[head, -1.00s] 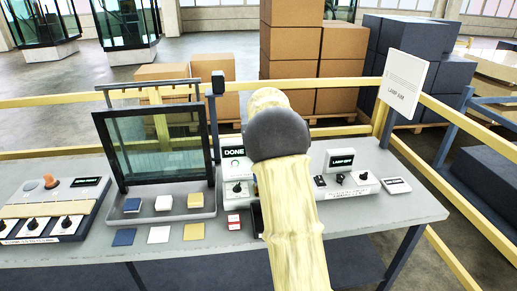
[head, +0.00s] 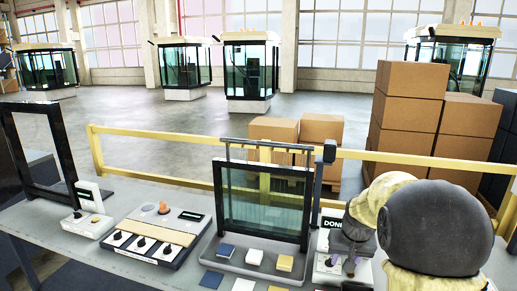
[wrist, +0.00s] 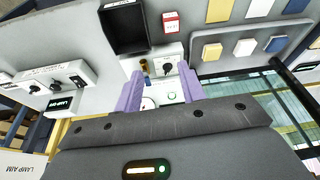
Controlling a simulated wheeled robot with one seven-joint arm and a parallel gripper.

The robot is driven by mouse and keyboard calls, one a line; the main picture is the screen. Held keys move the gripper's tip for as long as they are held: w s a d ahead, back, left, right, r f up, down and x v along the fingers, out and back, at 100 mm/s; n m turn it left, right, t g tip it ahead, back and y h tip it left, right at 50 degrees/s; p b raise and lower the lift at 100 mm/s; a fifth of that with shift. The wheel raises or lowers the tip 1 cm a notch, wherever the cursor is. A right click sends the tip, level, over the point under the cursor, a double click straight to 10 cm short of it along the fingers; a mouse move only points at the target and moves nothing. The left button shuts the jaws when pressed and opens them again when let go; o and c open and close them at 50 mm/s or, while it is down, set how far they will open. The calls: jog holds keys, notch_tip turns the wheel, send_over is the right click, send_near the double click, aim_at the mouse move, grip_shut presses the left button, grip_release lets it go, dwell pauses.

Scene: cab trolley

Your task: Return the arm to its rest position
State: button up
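My arm (head: 435,225) shows at the right edge of the head view, with a dark joint cover and a yellow sleeve. My gripper (wrist: 160,70) has two purple fingers standing apart in the wrist view, with nothing between them. In the head view the purple fingers (head: 346,262) show small in front of the "DONE" box (head: 331,222). I cannot tell the exact gap between fingers and panel.
The grey bench (head: 110,248) bears a framed glass pane (head: 262,205), a console with several knobs (head: 155,235) and a small box (head: 88,222) by a black frame. Coloured blocks lie before the pane. A yellow rail (head: 200,142) and stacked cartons (head: 405,110) stand behind.

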jog(key=s+a+f+n+p, duration=0.1)
jog(key=s+a, duration=0.3)
jog(key=s, duration=0.6)
jog(key=s+a+n+g+p, duration=0.1)
jog(key=s+a, duration=0.3)
jog(key=s, duration=0.6)
jog(key=shift+a+f+p, duration=0.15)
jog(key=shift+f+p, duration=0.2)
jog(key=shift+p, duration=0.1)
